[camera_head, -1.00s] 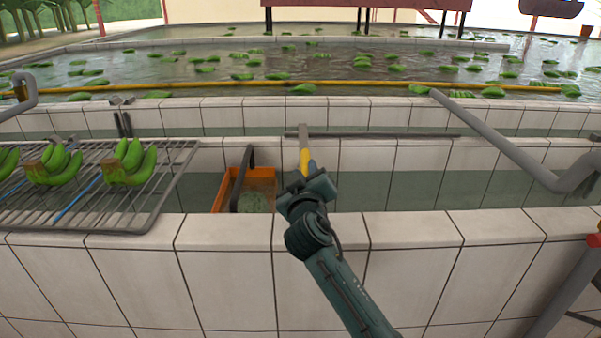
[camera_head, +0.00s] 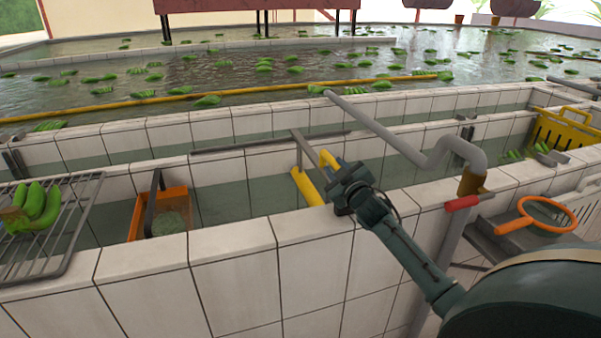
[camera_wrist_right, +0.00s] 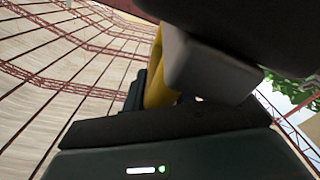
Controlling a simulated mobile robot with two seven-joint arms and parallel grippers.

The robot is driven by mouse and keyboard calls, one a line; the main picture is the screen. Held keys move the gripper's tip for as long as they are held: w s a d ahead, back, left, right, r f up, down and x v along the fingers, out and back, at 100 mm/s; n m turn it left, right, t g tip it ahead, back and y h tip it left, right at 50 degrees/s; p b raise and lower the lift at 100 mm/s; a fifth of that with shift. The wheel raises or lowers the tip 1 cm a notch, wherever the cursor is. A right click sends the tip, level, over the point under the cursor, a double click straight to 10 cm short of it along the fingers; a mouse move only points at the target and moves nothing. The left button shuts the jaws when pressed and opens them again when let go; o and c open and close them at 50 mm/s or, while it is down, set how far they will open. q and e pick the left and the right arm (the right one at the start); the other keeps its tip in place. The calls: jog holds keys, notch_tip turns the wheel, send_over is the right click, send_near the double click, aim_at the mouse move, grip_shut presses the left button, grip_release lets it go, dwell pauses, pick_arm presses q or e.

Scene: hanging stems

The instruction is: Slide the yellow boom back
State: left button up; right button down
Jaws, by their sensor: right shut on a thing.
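The yellow boom (camera_head: 307,188) is a short yellow bar under a grey arm (camera_head: 304,148) at the tank wall, with a yellow upper part (camera_head: 328,160) beside it. My right gripper (camera_head: 336,178) is at this upper part and is shut on the boom. The fingers hide the exact contact. In the right wrist view, the yellow piece (camera_wrist_right: 160,85) runs up between the dark fingers. The grey arm meets a dark rail (camera_head: 240,146) along the wall, toward the rail's right end. My left gripper is not in view.
An orange bin (camera_head: 140,214) sits left of the boom, and a rack (camera_head: 60,245) with green bananas further left. A grey pipe (camera_head: 390,138) bends down on the right, near an orange hoop (camera_head: 577,212). A long yellow float line (camera_head: 120,104) crosses the pool behind.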

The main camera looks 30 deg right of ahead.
jog(key=s+d, duration=0.4)
jog(key=d, duration=1)
jog(key=shift+d+r, duration=0.15)
jog(key=c, duration=1.3)
grip_release()
jog(key=v, duration=1.3)
